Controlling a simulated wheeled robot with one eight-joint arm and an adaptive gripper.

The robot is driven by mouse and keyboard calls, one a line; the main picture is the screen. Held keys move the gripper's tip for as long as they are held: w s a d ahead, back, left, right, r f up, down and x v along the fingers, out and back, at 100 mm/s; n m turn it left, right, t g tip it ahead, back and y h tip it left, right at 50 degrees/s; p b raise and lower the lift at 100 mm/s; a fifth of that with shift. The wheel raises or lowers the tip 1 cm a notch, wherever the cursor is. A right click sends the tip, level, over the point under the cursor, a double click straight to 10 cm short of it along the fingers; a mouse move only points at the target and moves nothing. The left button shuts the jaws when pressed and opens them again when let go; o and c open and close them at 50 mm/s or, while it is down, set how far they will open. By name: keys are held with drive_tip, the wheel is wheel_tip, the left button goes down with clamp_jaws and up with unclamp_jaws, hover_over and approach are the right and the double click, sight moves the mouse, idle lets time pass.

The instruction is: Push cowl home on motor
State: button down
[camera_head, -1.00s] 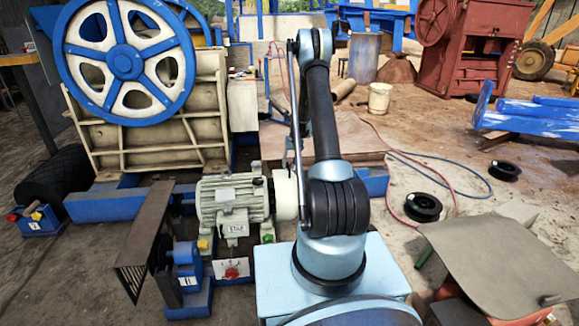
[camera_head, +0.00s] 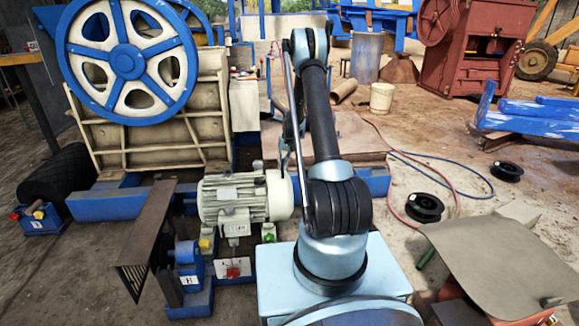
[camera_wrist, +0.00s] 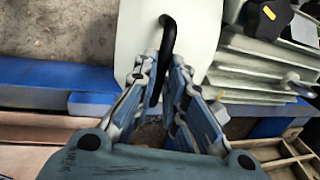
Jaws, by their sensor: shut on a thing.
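The motor (camera_head: 235,198) is a cream finned body on a blue base in the head view; its fins also show at the right of the wrist view (camera_wrist: 265,70). The cowl (camera_head: 281,195) is a smooth cream cap at the motor's right end. In the wrist view the cowl (camera_wrist: 190,30) fills the top middle, its edge close against the motor, with no clear gap. I cannot tell whether it is fully seated. My gripper (camera_wrist: 165,62) is shut on the cowl's black handle (camera_wrist: 168,38).
A slotted guard plate (camera_head: 148,235) and blue pulley stand (camera_head: 187,270) are left of the motor. The crusher's blue flywheel (camera_head: 128,62) rises behind. A blue beam (camera_head: 370,180) runs behind my arm. Cables and a black reel (camera_head: 424,207) lie on open ground to the right.

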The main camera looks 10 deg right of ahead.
drive_tip(key=shift+a, duration=0.9)
drive_tip(key=c, duration=1.7)
unclamp_jaws()
drive_tip(key=shift+o, duration=0.2)
drive_tip(key=shift+d+r, duration=0.1)
drive_tip(key=shift+r, duration=0.2)
wheel_tip(320, 180, up, 11)
drive_tip(key=d, duration=0.2)
drive_tip(key=shift+d, duration=0.15)
